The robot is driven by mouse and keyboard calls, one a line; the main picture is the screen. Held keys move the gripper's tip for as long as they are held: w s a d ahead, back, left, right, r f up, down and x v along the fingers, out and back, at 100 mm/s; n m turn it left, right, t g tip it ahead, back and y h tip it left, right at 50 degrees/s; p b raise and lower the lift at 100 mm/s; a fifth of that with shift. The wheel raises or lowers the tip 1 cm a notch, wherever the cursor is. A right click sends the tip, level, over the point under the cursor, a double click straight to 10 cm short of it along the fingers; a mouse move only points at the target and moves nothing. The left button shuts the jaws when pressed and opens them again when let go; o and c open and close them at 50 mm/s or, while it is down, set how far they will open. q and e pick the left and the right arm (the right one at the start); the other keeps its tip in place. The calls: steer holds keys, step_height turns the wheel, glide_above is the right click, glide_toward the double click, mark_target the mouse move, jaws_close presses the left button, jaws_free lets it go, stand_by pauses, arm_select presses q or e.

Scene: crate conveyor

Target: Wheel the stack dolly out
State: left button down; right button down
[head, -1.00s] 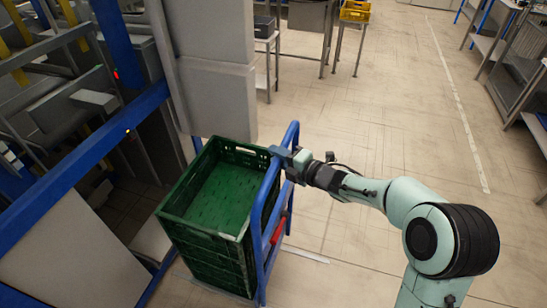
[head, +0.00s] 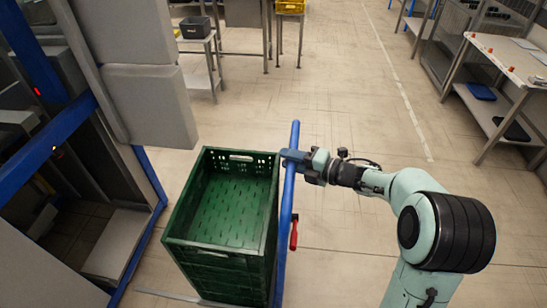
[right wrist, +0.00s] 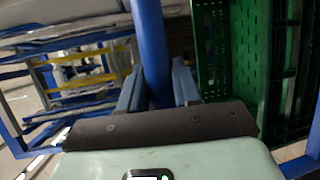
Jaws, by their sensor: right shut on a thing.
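The stack dolly shows in the head view as a blue upright handle frame (head: 286,222) on the right side of a stack of green crates (head: 216,254). The top crate is empty. A red lever (head: 294,233) sits on the handle's outer side. My right gripper (head: 288,158) is shut on the blue handle near its top. In the right wrist view the blue tube (right wrist: 152,50) runs between the two fingers, with the green crate (right wrist: 244,60) just to the right. The dolly's base and wheels are mostly hidden under the crates. My left gripper is out of view.
A blue-framed machine with grey panels (head: 150,105) stands close on the left. A metal table with a dark bin (head: 195,27) and a yellow crate (head: 290,7) are at the back. A workbench (head: 510,65) stands at the right. The floor (head: 340,95) between is clear.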

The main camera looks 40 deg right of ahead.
steer(key=shift+s+d, duration=0.6)
steer(key=shift+s, duration=0.15)
steer(key=c, duration=0.9)
jaws_free()
steer(key=v, duration=1.3)
steer(key=shift+s, duration=0.2)
